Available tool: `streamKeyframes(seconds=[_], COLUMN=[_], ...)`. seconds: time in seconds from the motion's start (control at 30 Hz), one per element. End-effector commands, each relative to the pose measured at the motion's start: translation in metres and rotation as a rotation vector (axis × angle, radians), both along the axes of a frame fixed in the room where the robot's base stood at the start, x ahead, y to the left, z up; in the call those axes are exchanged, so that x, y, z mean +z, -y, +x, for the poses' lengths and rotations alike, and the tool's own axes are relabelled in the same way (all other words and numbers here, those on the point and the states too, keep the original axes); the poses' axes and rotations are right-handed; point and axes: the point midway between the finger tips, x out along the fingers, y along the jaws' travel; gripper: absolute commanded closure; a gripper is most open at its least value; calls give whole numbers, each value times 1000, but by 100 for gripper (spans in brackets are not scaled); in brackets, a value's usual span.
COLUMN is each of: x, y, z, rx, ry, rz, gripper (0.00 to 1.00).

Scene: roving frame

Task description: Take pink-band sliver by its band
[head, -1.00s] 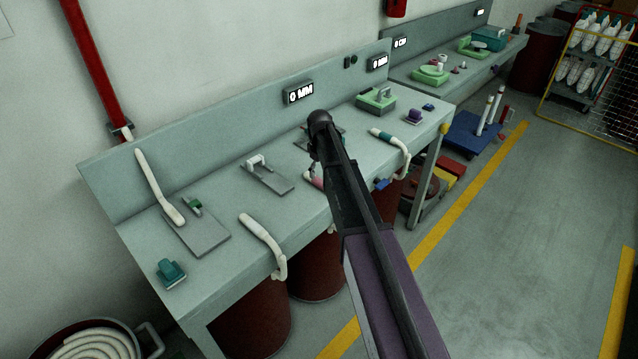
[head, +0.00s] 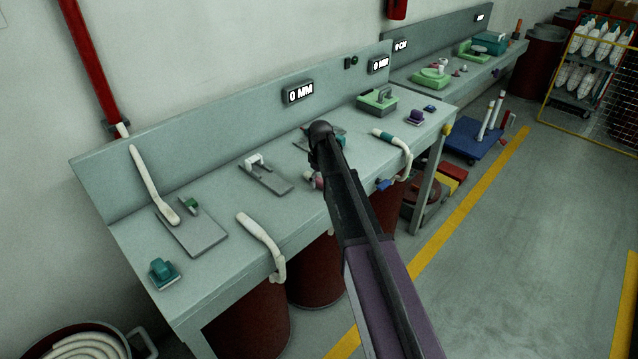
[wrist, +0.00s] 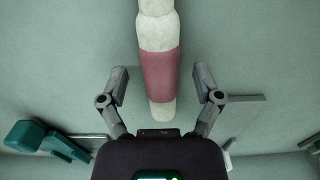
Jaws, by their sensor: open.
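In the wrist view the pink-band sliver is a thick cream rope with a pink band (wrist: 161,78) near its end. It runs down from the top edge to a blunt tip. My gripper (wrist: 161,88) is open, with one finger on each side of the band and a gap on both sides. In the head view my arm hides most of the sliver. A small bit of the pink band (head: 319,180) shows just left of my gripper (head: 318,165), whose fingers are mostly hidden there.
Cream slivers hang over the bench edge, one at left (head: 262,238) and one with a teal band (head: 383,135) at right. Grey plates (head: 193,236), a teal block (head: 163,272) and a green device (head: 378,100) stand on the bench (head: 225,200).

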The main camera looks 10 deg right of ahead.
Motion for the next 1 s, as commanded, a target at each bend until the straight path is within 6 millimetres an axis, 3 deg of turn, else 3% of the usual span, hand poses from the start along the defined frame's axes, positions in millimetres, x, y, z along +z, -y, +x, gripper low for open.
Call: streamKeyframes(seconds=[0.37,0.63,1.0], x=[0,0,1], y=[0,0,1], z=[0,0,0], rx=[0,0,-1], ry=[0,0,0], rz=[0,0,0], gripper=[17,97,99])
